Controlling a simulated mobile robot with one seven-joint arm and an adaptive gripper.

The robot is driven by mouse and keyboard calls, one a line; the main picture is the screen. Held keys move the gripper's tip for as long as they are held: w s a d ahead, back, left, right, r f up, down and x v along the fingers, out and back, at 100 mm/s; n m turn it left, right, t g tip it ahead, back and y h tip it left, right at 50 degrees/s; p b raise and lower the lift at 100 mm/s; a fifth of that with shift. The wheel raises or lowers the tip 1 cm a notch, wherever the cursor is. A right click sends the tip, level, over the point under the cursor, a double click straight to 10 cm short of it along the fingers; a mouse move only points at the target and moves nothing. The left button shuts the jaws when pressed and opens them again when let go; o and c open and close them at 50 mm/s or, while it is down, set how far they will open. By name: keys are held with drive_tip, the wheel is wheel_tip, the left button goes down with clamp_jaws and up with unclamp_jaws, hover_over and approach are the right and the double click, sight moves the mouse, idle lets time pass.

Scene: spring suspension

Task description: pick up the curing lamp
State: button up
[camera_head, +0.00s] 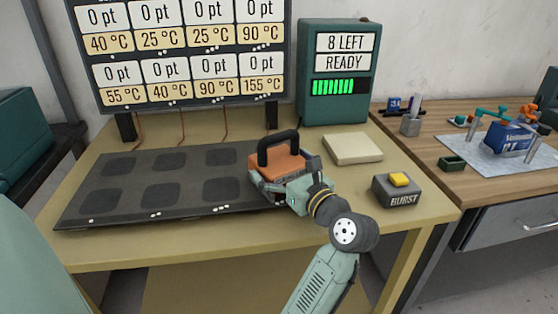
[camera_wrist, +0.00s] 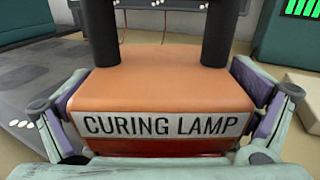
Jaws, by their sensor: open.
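The curing lamp (camera_head: 283,163) is an orange block with a black arched handle on top. It stands at the right end of the dark mat on the table. In the wrist view the lamp (camera_wrist: 160,80) fills the middle, its "CURING LAMP" label facing me and its two black handle posts rising out of the top of the picture. My gripper (camera_wrist: 160,125) is open, with one finger at the left side of the lamp and one at the right. I cannot tell whether the fingers touch it. In the head view my gripper (camera_head: 283,188) is at the lamp's near side.
The dark mat (camera_head: 140,210) with several grey patches lies left. A cream slab (camera_head: 352,149) and a grey "BURST" box (camera_head: 397,190) with a yellow button stand right. A display board (camera_head: 190,55) and a green "READY" unit (camera_head: 338,72) stand behind. The table's front strip is clear.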

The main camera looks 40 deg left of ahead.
drive_tip(key=shift+c, duration=0.5)
drive_tip(key=c, duration=1.3)
drive_tip(key=shift+c, duration=0.9)
drive_tip(key=shift+r, duration=0.15)
